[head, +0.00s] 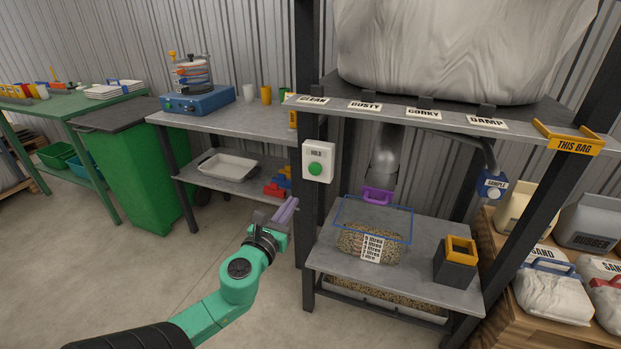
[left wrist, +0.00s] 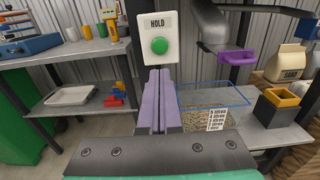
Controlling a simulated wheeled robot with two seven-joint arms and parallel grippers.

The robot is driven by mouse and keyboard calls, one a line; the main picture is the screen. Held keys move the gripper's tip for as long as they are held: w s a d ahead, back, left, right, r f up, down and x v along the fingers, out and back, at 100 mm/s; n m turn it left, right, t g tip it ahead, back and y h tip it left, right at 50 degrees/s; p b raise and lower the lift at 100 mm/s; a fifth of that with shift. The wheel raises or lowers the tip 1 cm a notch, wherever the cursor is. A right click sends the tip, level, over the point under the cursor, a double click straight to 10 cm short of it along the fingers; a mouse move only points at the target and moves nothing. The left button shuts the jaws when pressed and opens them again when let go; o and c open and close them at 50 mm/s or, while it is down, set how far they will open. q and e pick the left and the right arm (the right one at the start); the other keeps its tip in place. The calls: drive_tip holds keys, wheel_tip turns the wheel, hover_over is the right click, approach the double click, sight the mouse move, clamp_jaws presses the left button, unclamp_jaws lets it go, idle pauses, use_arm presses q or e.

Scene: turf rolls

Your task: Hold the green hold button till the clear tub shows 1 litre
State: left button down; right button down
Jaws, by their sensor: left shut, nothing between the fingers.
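The green hold button (head: 315,169) sits on a white box marked HOLD, fixed to the dark post of the rack. It also shows in the left wrist view (left wrist: 159,46), above my fingertips. The clear tub (head: 345,213) with a blue rim stands on the rack's shelf below the spout (head: 384,160) and its purple gate (head: 378,196). Grainy tan material lies in the tub; a litre scale label (head: 371,248) is on its front, its exact reading too small to tell. My left gripper (head: 288,207) is shut and empty, below and left of the button, apart from it. My right gripper is not seen.
A large pale bag (head: 450,45) rests on the rack above. A dark box with a yellow rim (head: 456,262) stands right of the tub. A blue sample box (head: 492,186) hangs at right. The steel bench (head: 225,122) stands left. Floor around my left arm is clear.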

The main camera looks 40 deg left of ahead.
sight(314, 170)
use_arm(q)
drive_tip(key=x, duration=1.4)
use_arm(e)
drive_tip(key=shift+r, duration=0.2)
use_arm(q)
drive_tip(key=shift+a, duration=0.1)
